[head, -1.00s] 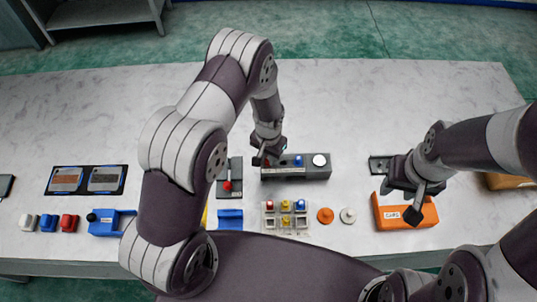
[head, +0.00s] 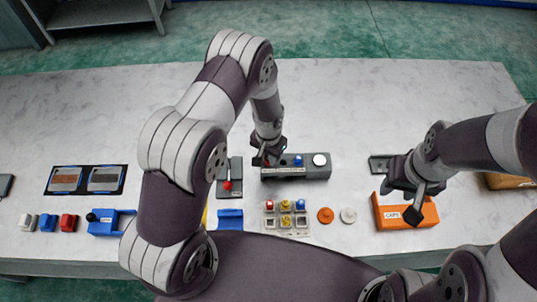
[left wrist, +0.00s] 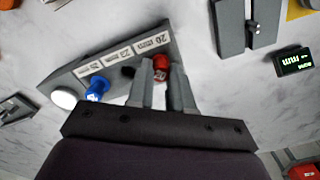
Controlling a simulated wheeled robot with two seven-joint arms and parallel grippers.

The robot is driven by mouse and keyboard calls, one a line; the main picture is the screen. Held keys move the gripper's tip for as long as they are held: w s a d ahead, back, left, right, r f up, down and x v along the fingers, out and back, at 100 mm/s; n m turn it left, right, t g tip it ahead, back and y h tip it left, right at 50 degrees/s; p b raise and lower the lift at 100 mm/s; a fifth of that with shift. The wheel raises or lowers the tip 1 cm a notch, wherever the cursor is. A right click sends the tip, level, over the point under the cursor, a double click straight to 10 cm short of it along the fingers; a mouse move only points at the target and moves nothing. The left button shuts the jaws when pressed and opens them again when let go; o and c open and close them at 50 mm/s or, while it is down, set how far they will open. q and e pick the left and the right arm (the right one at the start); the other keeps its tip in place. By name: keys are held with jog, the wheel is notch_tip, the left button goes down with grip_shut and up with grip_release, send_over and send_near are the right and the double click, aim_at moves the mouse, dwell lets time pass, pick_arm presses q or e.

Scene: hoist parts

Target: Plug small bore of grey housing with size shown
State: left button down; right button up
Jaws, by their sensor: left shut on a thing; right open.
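A dark grey block (head: 318,172) with a row of plugs lies mid-table. In the left wrist view its labels (left wrist: 150,42) are seen, one reading 20 mm. My left gripper (left wrist: 161,72) is shut on a red plug (left wrist: 162,62) at the 20 mm end; whether the plug is clear of its seat I cannot tell. A blue plug (left wrist: 97,88) and a white one (left wrist: 63,98) stand farther along. A two-part grey piece (head: 235,168) stands left of the block; another grey piece (head: 378,164) is partly behind my right gripper (head: 402,200), which is open above an orange bin. Which is the housing is unclear.
A small display (left wrist: 295,62) with green mm text, its figure unreadable, is beside the two-part piece. The orange bin (head: 430,214) is labelled CAPS. A clear tray (head: 270,224) of small parts, an orange disc (head: 325,215) and a white disc (head: 348,215) lie in front.

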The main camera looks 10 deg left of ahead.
pick_arm(q)
jog(key=c, duration=0.9)
grip_release()
jog(key=shift+c, duration=0.2)
notch_tip(320, 180, up, 7)
jog(key=p, duration=0.5)
